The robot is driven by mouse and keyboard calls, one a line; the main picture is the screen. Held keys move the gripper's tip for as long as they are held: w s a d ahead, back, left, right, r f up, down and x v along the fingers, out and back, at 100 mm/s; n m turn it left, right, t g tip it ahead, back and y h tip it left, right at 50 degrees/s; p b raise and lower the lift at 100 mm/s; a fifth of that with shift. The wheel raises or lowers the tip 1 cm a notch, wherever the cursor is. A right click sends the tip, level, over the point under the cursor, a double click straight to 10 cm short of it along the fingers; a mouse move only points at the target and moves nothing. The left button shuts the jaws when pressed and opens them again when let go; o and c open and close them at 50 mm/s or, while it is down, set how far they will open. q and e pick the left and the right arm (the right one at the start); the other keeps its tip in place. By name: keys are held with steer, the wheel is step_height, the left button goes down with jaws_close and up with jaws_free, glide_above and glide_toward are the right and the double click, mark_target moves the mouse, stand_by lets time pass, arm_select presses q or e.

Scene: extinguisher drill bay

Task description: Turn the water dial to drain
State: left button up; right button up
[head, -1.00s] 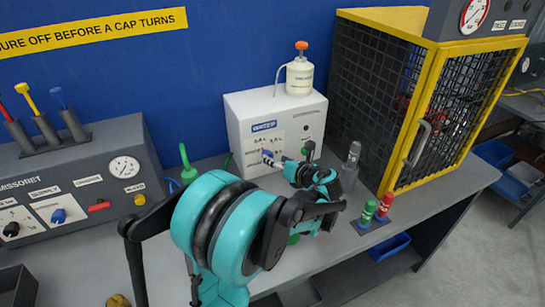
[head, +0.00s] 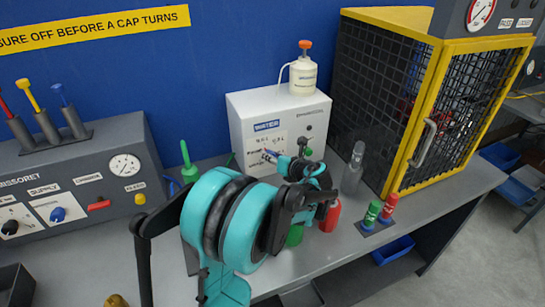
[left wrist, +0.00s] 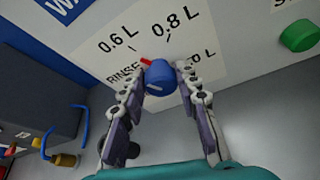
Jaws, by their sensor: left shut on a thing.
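The water dial (left wrist: 159,76) is a blue knob with a red pointer on the white panel of the water box (head: 240,135). In the left wrist view the red pointer points up and left, near the labels RINSE and 0.6 L. A 0.8 L label and a partly hidden label ending in 0 L are also on the panel; I cannot read a drain label. My left gripper (left wrist: 161,80) is shut on the dial, one finger on each side. In the head view the left gripper (head: 272,154) reaches the panel. My right gripper is not in view.
A green button (left wrist: 299,36) is right of the dial. A white bottle (head: 303,75) stands on the box. A yellow-framed mesh cage (head: 430,110) is at right. Red and green containers (head: 380,210) stand near the bench's front edge. A grey control panel (head: 75,180) is at left.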

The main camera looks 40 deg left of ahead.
arm_select(q)
steer(key=shift+s+r+n+t+p, duration=0.15)
steer(key=shift+n+t+p, duration=0.15)
steer(key=shift+n+p, duration=0.25)
steer(key=shift+a+n+t+h, duration=0.1)
steer(key=shift+n+t+h, duration=0.3)
steer(key=shift+n, duration=0.25)
steer(key=shift+n+t+h, duration=0.3)
steer(key=shift+n+t, duration=0.1)
steer(key=shift+n, duration=0.3)
steer(key=o, duration=1.2)
steer(key=shift+c, duration=0.2)
steer(key=shift+s, duration=0.1)
steer(key=v, duration=1.2)
